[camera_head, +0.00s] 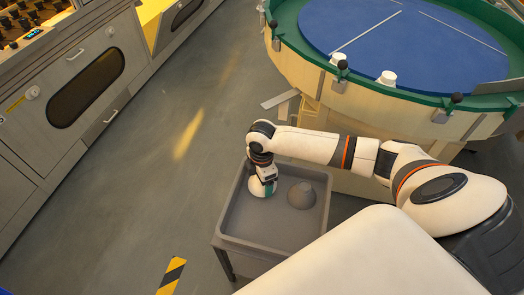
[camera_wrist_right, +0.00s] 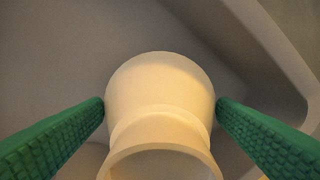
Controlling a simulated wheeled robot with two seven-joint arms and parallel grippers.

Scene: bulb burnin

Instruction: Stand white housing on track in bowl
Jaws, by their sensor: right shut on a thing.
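A white housing (camera_wrist_right: 160,95) sits between the green-padded fingers of my right gripper (camera_wrist_right: 160,115), which touch its two sides. In the head view my right gripper (camera_head: 268,182) points down inside the grey tray, with the white housing (camera_head: 257,188) under it, partly hidden by the gripper. I cannot tell whether the housing touches the tray floor. The large round bowl (camera_head: 370,75) has a green rim and a blue floor, at the upper right. Two white pieces (camera_head: 387,77) (camera_head: 338,59) stand near its front rim. My left gripper is not in view.
The grey tray (camera_head: 265,240) stands on legs below the bowl. A grey tapered piece (camera_head: 301,195) stands in it, right of my gripper. Small black-knobbed clamps (camera_head: 456,98) line the bowl rim.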

